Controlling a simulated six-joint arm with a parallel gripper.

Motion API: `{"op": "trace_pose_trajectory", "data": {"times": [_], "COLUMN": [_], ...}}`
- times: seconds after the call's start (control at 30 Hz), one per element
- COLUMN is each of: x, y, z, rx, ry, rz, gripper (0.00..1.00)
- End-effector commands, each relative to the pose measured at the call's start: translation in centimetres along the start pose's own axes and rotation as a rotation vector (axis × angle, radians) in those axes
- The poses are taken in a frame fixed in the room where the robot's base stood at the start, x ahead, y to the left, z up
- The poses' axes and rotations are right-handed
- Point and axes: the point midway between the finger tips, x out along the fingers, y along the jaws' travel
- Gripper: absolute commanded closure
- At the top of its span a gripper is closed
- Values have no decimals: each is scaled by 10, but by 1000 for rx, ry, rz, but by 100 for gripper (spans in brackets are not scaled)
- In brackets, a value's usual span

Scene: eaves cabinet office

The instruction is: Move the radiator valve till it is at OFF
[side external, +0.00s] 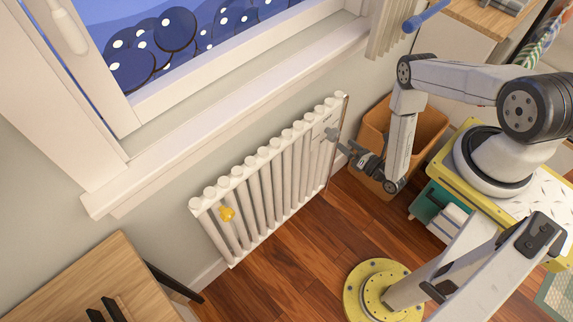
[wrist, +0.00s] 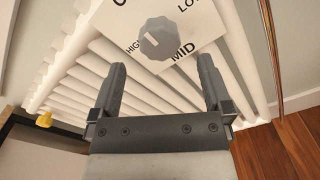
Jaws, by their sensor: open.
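The radiator valve is a grey knob (wrist: 161,40) on a white plate (wrist: 196,20) marked HIGH, LOW, MID and a word cut off at the top that starts with O. A pale mark on the knob lies left of its middle, on the side towards HIGH. In the side external view the knob (side external: 332,134) is at the right end of the white radiator (side external: 262,180). My gripper (wrist: 160,68) is open, its fingers spread wider than the knob. The knob appears just ahead of the fingertips, untouched. My gripper also shows close to the knob in the side external view (side external: 344,147).
A yellow fitting (side external: 227,214) is on the radiator's left end. An orange bin (side external: 412,135) stands right of the radiator, close behind my arm. A window sill (side external: 240,105) runs above. A wooden desk (side external: 85,285) is at the lower left. Open wooden floor (side external: 290,250) lies in front.

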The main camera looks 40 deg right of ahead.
Motion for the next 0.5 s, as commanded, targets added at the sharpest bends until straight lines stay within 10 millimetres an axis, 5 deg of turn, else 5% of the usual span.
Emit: {"op": "trace_pose_trajectory", "data": {"times": [0.5], "x": [-20], "y": [0], "z": [0], "rx": [0], "ry": [-1], "rz": [0], "gripper": [0]}}
